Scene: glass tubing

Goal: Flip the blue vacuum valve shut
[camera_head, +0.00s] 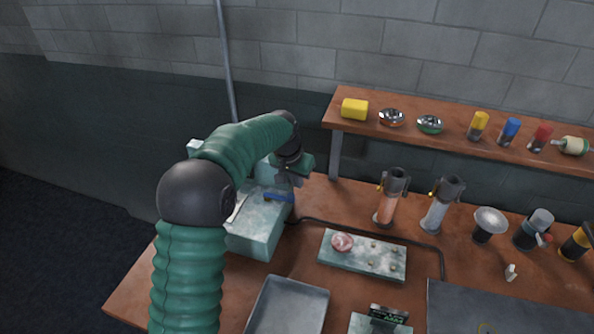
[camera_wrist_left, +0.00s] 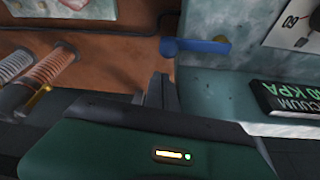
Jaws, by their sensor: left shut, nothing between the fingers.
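The blue vacuum valve (camera_head: 281,197) is a lever on the face of a pale teal box (camera_head: 258,232) at the left of the bench. My left gripper (camera_head: 293,180) is just above the lever in the head view. In the left wrist view its dark fingertips (camera_wrist_left: 159,82) are together, empty and slightly apart from the lever in the picture. Contact cannot be told from the head view. My right gripper is not in view.
A lit vacuum readout (camera_wrist_left: 290,103) and a dial plate (camera_wrist_left: 296,24) are on the box. A black hose (camera_head: 350,230) runs behind a slab (camera_head: 340,265). Two glass-like cylinders (camera_head: 391,200) stand to the right. A metal tray (camera_head: 290,305) lies in front. A shelf (camera_head: 450,130) runs behind.

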